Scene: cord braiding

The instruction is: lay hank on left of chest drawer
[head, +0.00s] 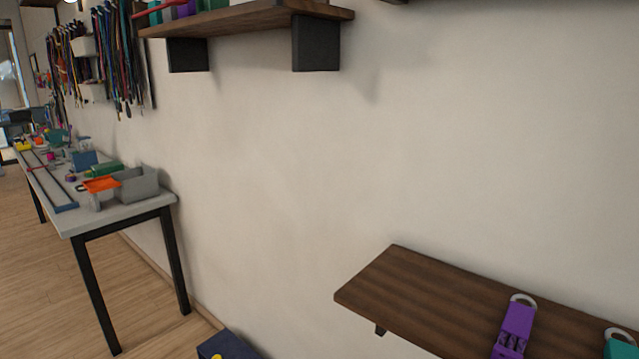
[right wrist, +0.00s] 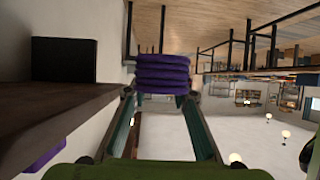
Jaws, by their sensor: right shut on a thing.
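A purple hank (right wrist: 161,74) of stacked coils shows in the right wrist view. My right gripper (right wrist: 162,95) is shut on it, one finger on each side, and holds it in the air. Neither gripper shows in the head view, and my left gripper is in no view. I cannot make out a chest drawer for certain. The top of a dark blue box (head: 228,345) with a yellow spot shows at the bottom edge of the head view, mostly cut off.
A brown wall shelf (head: 400,290) at lower right holds a purple item (head: 514,325) and a teal one (head: 620,347). Another shelf (head: 245,18) is above. A work table (head: 120,212) with bins stands at left. A dark shelf edge (right wrist: 60,118) is close beside the right gripper.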

